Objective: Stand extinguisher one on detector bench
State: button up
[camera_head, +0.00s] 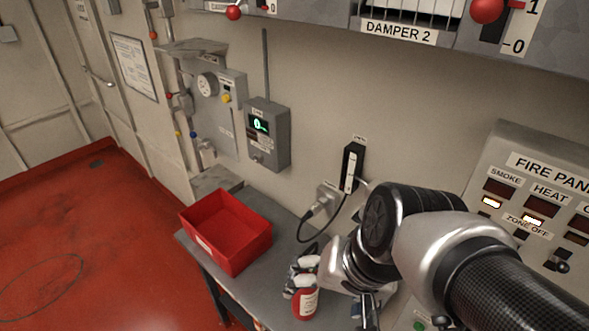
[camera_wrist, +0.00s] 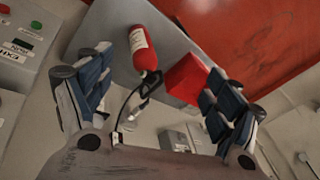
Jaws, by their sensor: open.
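A red extinguisher (camera_head: 306,304) with a white label is on the grey bench (camera_head: 246,285), near its front edge, and looks upright. It also shows in the wrist view (camera_wrist: 143,52), where it lies between the two fingers, nearer the left one. My gripper (camera_head: 332,288) is open beside the extinguisher. In the wrist view its fingers (camera_wrist: 157,72) are spread wide, with no visible contact on the extinguisher. The extinguisher's base is cut close to the lower edge of the head view, and my arm hides part of the bench.
A red open bin (camera_head: 228,245) stands on the bench to the left. A black handheld unit (camera_head: 352,167) and a cabled socket (camera_head: 322,204) are on the wall behind. A fire panel (camera_head: 545,195) stands at the right. The red floor at left is clear.

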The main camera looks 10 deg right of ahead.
jog(key=s+n, duration=0.1)
jog(key=s+d+r+n+h, duration=0.1)
jog(key=n, duration=0.1)
jog(key=s+d+r+n+t, duration=0.1)
jog(key=n, duration=0.1)
jog(key=shift+s+r+h, duration=0.25)
jog(key=shift+h, duration=0.15)
notch_tip(320, 180, down, 14)
jog(key=b, duration=1.4)
jog(key=shift+f, duration=0.1)
